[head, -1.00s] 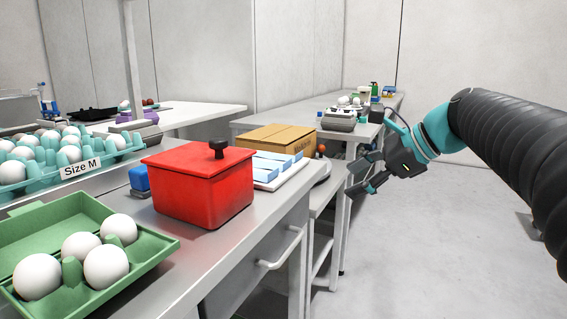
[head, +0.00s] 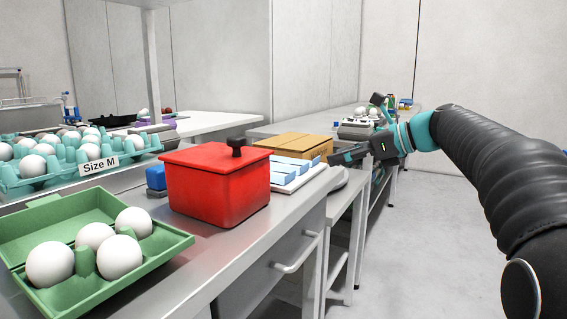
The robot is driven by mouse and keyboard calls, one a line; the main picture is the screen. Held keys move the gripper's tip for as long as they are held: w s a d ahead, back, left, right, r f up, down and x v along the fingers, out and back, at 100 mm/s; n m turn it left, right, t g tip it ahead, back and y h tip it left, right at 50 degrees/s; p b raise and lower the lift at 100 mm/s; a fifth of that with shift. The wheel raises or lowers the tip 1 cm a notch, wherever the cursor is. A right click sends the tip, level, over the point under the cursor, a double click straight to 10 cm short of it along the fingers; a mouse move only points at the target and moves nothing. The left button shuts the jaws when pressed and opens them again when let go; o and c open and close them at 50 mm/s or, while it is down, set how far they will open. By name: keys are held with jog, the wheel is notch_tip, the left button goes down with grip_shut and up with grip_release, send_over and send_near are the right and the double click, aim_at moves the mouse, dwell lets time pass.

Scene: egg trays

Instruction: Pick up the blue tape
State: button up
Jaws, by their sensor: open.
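No thing shows clearly as the blue tape. A small blue object (head: 156,176) on a dark grey base sits on the metal counter, partly hidden behind the red lidded box (head: 218,190); I cannot tell what it is. Several light blue blocks (head: 293,164) lie on a white tray right of the red box. My gripper (head: 357,128) is at the right of centre, above and beyond the counter's right edge. Its fingers are spread apart, with nothing seen between them, and it is apart from the blue objects.
A green egg carton (head: 160,262) with several white eggs is at the front left. A teal "Size M" egg tray (head: 130,157) stands behind it. A cardboard box (head: 308,146) is beyond the white tray. Open floor (head: 425,240) lies right of the counter.

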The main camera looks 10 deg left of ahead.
aim_at(303, 162)
jog(key=shift+r+b+x, duration=0.2)
jog(key=shift+x, duration=1.25)
jog(key=shift+r+b+x, duration=0.15)
jog(key=shift+r+x, duration=0.05)
jog(key=shift+x, duration=1.2)
jog(key=shift+w+a, duration=0.15)
jog(key=shift+w, duration=0.05)
jog(key=shift+c, duration=0.2)
jog(key=c, duration=0.4)
